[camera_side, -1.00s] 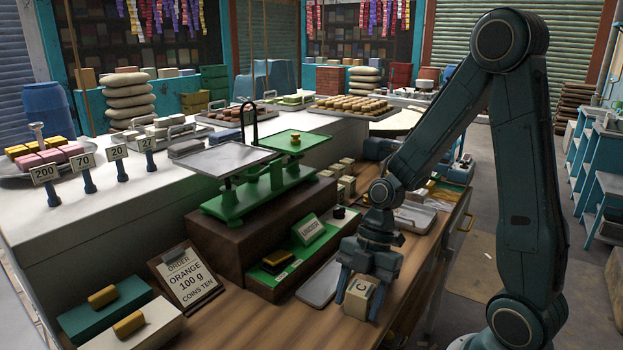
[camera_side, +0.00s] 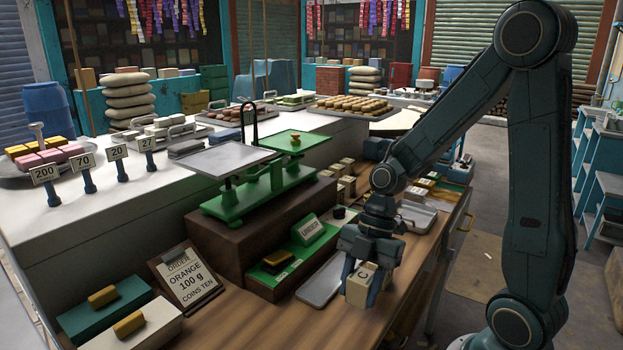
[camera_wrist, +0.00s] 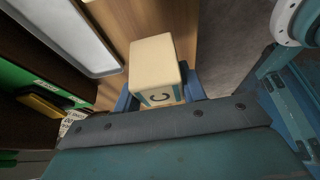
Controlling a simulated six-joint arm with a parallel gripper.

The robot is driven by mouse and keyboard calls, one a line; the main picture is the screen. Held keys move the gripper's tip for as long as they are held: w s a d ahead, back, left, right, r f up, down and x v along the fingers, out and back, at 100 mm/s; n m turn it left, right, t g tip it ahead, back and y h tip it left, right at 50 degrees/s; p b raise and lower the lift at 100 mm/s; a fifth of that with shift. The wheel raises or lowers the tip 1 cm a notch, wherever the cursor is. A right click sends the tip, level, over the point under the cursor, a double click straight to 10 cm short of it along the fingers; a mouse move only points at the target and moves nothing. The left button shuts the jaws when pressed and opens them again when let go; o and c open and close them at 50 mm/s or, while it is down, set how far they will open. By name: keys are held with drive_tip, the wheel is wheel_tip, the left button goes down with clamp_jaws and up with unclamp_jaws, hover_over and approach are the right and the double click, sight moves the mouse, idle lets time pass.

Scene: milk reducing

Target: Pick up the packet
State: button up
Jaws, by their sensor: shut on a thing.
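The packet (camera_side: 361,286) is a cream block with a letter C on a pale blue-edged label. It sits between the fingers of my gripper (camera_side: 362,290), which is shut on it near the front edge of the wooden counter. In the wrist view the packet (camera_wrist: 155,66) stands in the middle, with a blue finger on each side of it. The packet's underside is hidden, so I cannot tell exactly how far it is above the counter.
A metal tray (camera_side: 322,284) lies just left of the packet. Beyond it are a green shelf (camera_side: 290,262) with an UNDER sign and a green balance scale (camera_side: 262,195). An order board (camera_side: 187,280) reads ORANGE 100 g. Bare wood (camera_side: 240,325) lies at the front.

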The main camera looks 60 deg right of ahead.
sight(358, 275)
wheel_tip(358, 275, up, 17)
idle(0.5)
drive_tip(key=shift+r, duration=0.1)
drive_tip(key=shift+w+d, duration=0.1)
drive_tip(key=shift+w, duration=0.05)
idle(0.4)
drive_tip(key=w+d+r+m+t, duration=0.1)
drive_tip(key=w+d+r+m, duration=0.2)
drive_tip(key=w, duration=0.5)
drive_tip(key=w+d+r+m+t, duration=0.2)
drive_tip(key=w+m, duration=0.2)
drive_tip(key=w, duration=0.3)
drive_tip(key=w+a+r+m+t+h, duration=0.1)
drive_tip(key=w+a+r+m+h, duration=0.1)
drive_tip(key=w, duration=0.6)
drive_tip(key=w+a+r+m+h, duration=0.2)
drive_tip(key=w+a+r+m, duration=0.2)
drive_tip(key=w+r+m, duration=0.2)
drive_tip(key=shift+w+r+m+t+h, duration=0.4)
drive_tip(key=shift+w+m, duration=0.6)
drive_tip(key=shift+m, duration=0.5)
drive_tip(key=shift+f, duration=0.1)
